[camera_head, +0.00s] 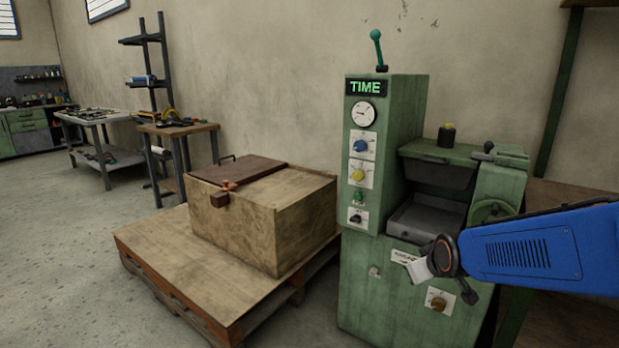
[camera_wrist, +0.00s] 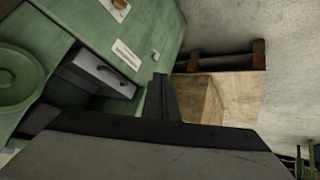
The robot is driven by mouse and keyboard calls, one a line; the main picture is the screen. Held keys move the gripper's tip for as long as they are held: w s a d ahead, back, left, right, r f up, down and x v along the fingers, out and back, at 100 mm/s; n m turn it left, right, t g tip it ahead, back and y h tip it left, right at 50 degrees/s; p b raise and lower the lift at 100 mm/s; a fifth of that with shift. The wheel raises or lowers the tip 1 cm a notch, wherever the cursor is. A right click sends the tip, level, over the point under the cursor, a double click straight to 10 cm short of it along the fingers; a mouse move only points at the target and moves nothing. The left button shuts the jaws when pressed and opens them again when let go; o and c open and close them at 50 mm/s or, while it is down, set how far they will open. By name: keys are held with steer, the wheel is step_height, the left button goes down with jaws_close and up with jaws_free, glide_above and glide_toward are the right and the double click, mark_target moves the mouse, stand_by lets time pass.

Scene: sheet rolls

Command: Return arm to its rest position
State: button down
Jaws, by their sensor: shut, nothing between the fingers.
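My gripper (camera_wrist: 160,86) shows in the wrist view as dark fingers pointing away from the camera, closed together with nothing held. In the head view my blue arm reaches in from the right, in front of the green machine (camera_head: 378,205). The dark joint at the arm's end covers part of the machine's lower front.
A wooden crate (camera_head: 300,222) with a dark lid (camera_head: 238,170) stands on a pallet (camera_head: 150,245) left of the machine. The crate also shows right of the fingers in the wrist view (camera_wrist: 200,100). A small table (camera_head: 178,129) and workbench (camera_head: 92,118) stand farther back. The left floor is clear.

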steer(key=s+r+m+g, duration=0.2)
steer(key=s+m+g, duration=0.1)
steer(key=s, duration=2.4)
steer(key=shift+s+d+r+m+g, duration=0.3)
steer(key=shift+d+r+m+g, duration=0.1)
steer(key=shift+g, duration=0.1)
steer(key=shift+w, duration=0.1)
stand_by(1.8)
steer(key=w+a+f+m+t, duration=0.1)
steer(key=w+f+t, duration=0.15)
steer(key=w, duration=0.95)
steer(key=w+a+f+m+t, duration=0.1)
steer(key=w+f, duration=0.2)
steer(key=w, duration=1)
steer(key=w+a+f+m+t, duration=0.1)
steer(key=w+a+f+t, duration=0.15)
steer(key=w, duration=0.95)
steer(key=w+a+f+m+t, duration=0.1)
steer(key=w+f, duration=0.3)
steer(key=f, duration=0.3)
steer(key=w+a+f+t+y, duration=0.1)
steer(key=w+a+f+t, duration=0.1)
steer(key=w+f, duration=0.3)
steer(key=w+a+f+m+t+y, duration=0.1)
steer(key=w+f, duration=0.4)
steer(key=f, duration=0.6)
steer(key=shift+a+m+t, duration=0.3)
steer(key=shift+a+t, duration=0.15)
steer(key=shift+t, duration=0.25)
